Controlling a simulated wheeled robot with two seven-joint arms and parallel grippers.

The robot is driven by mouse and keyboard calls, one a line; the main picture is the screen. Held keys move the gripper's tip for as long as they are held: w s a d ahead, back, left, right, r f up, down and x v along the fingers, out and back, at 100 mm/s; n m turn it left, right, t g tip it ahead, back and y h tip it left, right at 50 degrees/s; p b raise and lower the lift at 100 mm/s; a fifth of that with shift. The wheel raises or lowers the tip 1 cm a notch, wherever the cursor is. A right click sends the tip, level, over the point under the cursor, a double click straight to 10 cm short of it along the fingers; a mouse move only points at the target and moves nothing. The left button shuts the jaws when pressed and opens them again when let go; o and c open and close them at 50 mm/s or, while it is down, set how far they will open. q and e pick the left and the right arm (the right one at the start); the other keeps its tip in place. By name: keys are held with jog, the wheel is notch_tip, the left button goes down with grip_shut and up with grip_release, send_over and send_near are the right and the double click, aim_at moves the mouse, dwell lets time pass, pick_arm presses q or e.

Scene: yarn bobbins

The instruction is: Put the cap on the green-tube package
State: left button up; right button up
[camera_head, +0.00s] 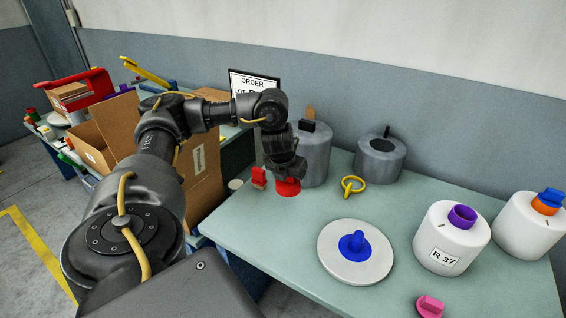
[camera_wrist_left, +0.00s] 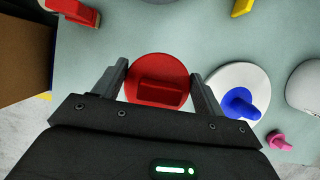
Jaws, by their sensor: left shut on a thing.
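My left gripper (camera_head: 286,176) is above the table's far left part, pointing down, shut on a red round cap (camera_head: 288,188). In the left wrist view the red cap (camera_wrist_left: 157,68) is a flat disc with a raised bar between the two fingers. Whether it touches the table is hard to tell. I see no package with a clearly green tube on this table. One white package marked R 37 (camera_head: 437,246) has a purple tube, and another white package (camera_head: 526,232) has an orange tube with a blue piece on top. My right gripper is not in view.
A white disc with a blue peg (camera_head: 344,267), a yellow ring piece (camera_head: 352,187), a pink piece (camera_head: 430,307) and a small red piece (camera_head: 259,177) lie on the table. Two grey canisters (camera_head: 317,155) (camera_head: 379,160) stand behind. Cardboard boxes (camera_head: 112,128) are at left.

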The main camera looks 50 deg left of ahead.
pick_arm(q)
jog(key=w+d+n+g+y, duration=0.1)
jog(key=d+n, duration=0.3)
jog(key=d, duration=0.5)
jog(key=shift+w+n+y, duration=0.3)
jog(key=shift+w, duration=0.05)
jog(key=d+n, duration=0.2)
jog(key=d+n+g, duration=0.1)
jog(key=d+n, duration=0.1)
jog(key=d, duration=0.1)
jog(key=d+n+g+y, duration=0.1)
jog(key=d+n, duration=0.1)
jog(key=d, duration=0.1)
jog(key=shift+s+r, duration=0.25)
jog(key=shift+r, duration=0.05)
jog(key=s+d+r+n+g+h, duration=0.1)
jog(key=s+d+r+n+g, duration=0.1)
jog(key=n, duration=0.4)
jog(key=s+d+r+n+g+h, duration=0.1)
jog(key=s+d+r+n+h, duration=0.1)
jog(key=d+n, duration=0.3)
jog(key=s+d+r+n+g+h, duration=0.1)
jog(key=d+r+n+g, duration=0.1)
jog(key=n, duration=0.7)
jog(key=shift+s+d+r+g, duration=0.2)
jog(key=shift+d+r, duration=0.1)
jog(key=shift+d, duration=0.2)
jog(key=shift+s+d+r+g, duration=0.1)
jog(key=shift+s+d+r, duration=0.15)
jog(key=shift+d, duration=0.25)
